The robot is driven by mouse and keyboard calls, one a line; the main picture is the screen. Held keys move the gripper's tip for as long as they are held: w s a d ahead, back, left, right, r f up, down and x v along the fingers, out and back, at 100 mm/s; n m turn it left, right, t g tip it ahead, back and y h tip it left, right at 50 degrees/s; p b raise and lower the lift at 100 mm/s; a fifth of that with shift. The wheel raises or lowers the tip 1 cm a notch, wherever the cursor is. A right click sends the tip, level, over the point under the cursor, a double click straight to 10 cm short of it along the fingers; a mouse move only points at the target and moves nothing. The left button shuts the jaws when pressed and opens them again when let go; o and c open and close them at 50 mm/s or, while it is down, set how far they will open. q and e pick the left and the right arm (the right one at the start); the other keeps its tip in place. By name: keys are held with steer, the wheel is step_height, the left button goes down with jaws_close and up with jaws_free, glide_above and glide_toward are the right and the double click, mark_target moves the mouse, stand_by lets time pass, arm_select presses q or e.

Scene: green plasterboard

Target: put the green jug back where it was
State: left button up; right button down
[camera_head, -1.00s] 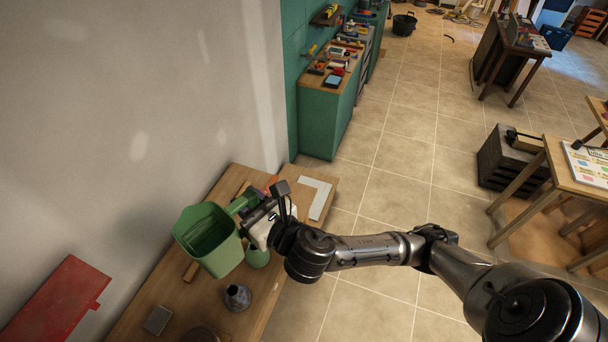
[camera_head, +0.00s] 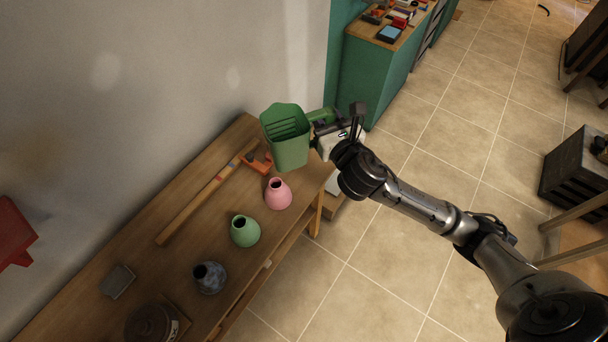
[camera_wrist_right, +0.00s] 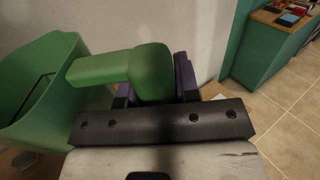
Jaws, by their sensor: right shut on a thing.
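The green jug (camera_head: 288,140) is an open-topped, squarish container with a handle on its right side. In the head view it appears over the right end of the wooden table. My right gripper (camera_head: 322,122) is shut on the jug's handle. In the right wrist view the handle (camera_wrist_right: 110,68) runs to a thick end between the purple-lined fingers (camera_wrist_right: 160,85), and the jug's body (camera_wrist_right: 40,88) is at the left, upright or slightly tilted. I cannot tell the exact height of the jug above the table. My left gripper is not in view.
On the wooden table (camera_head: 150,270) stand a pink vase (camera_head: 278,195), a green vase (camera_head: 245,232) and a speckled grey vase (camera_head: 210,278). A long wooden level (camera_head: 205,195) and an orange tool (camera_head: 258,163) lie behind them. A green cabinet (camera_head: 385,80) stands beyond the table.

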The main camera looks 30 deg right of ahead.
steer(key=w+d+f+m+g+h+b, duration=0.1)
steer(key=d+f+h+b, duration=0.1)
steer(key=d+f+b, duration=0.75)
steer(key=w+d+f+m+h+b, duration=0.15)
steer(key=d+f+b, duration=0.45)
steer(key=f+b, duration=0.65)
steer(key=shift+h, duration=0.25)
steer(key=w+f+b, duration=0.1)
steer(key=w+f, duration=0.2)
steer(key=f, duration=0.1)
steer(key=w+a+f+b, duration=0.1)
steer(key=w+f+b, duration=0.1)
steer(key=w+f, duration=0.2)
steer(key=w+f+b, duration=0.2)
steer(key=w+f, duration=0.1)
steer(key=f, duration=0.2)
steer(key=shift+w+a, duration=0.25)
steer(key=shift+w, duration=0.15)
steer(key=shift+d+f, duration=0.1)
steer(key=c, duration=0.8)
jaws_free()
steer(key=shift+f, duration=0.1)
steer(key=shift+c, duration=0.2)
